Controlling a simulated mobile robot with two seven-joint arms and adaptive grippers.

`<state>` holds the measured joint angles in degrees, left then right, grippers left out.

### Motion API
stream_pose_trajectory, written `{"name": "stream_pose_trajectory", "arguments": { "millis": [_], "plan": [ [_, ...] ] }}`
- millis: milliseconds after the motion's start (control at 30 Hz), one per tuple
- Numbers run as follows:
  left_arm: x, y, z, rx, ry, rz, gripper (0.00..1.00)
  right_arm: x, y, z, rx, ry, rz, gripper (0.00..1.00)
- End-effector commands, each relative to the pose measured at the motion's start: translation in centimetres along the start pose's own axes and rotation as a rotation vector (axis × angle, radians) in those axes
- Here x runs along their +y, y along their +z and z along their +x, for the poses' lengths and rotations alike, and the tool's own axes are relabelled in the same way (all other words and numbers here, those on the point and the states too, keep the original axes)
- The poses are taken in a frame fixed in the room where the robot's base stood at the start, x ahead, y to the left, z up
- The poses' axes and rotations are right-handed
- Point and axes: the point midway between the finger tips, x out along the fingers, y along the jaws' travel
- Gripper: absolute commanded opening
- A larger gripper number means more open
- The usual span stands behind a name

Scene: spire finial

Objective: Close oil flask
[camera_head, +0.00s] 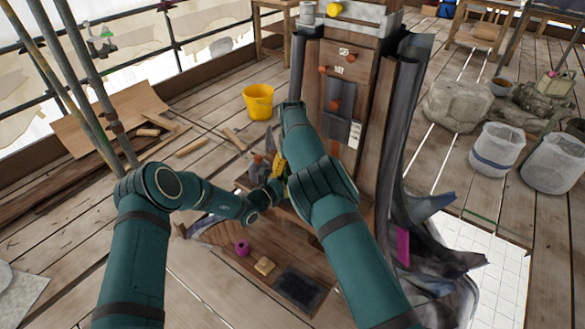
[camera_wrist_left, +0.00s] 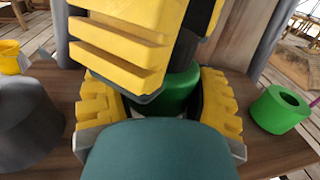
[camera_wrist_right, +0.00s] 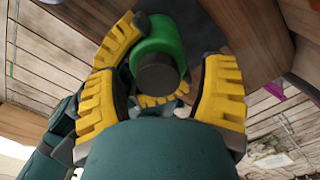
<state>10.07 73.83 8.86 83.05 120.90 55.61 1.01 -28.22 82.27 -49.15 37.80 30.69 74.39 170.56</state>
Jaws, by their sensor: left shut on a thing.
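The green flask (camera_wrist_right: 158,45) shows in the right wrist view between my right gripper's yellow fingers (camera_wrist_right: 172,62), with a dark round end facing that camera. I cannot tell whether this end is a cap or the neck. The fingers stand apart, with a gap on the right side. In the left wrist view the green body (camera_wrist_left: 178,92) sits between the fingers of my left gripper (camera_wrist_left: 165,100), which is shut on it. My right gripper (camera_wrist_left: 165,45) is directly above and hides the top. In the head view my arms hide the flask.
A dark grey vessel (camera_wrist_left: 28,122) and a green ring-shaped thing (camera_wrist_left: 280,108) flank my left gripper. In the head view a magenta ring (camera_head: 242,248) and a tan block (camera_head: 264,266) lie on the board in front. A yellow bucket (camera_head: 258,101) stands on the floor behind; a wooden tower rises at the back.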

Motion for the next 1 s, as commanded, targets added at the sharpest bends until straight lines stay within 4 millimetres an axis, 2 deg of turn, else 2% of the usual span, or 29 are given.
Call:
{"name": "stream_pose_trajectory", "arguments": {
  "millis": [267, 367, 700, 1000],
  "plan": [
    [0.0, 0.0, 0.0, 0.000, -0.001, 0.000, 0.00, 0.0, 0.1, -0.8, -0.003, 0.001, -0.001, 0.71],
    [0.0, 0.0, 0.0, 0.000, -0.001, 0.000, 0.00, 0.0, 0.1, -2.1, -0.004, 0.002, -0.001, 0.71],
    [-0.1, 0.0, 0.0, 0.000, -0.001, 0.000, 0.00, 0.0, 0.1, -9.2, -0.005, -0.002, -0.002, 0.71],
    [-0.1, 0.0, 0.0, 0.000, -0.001, 0.000, 0.00, 0.0, 0.0, -11.7, -0.001, -0.001, 0.000, 0.71]
  ]
}}
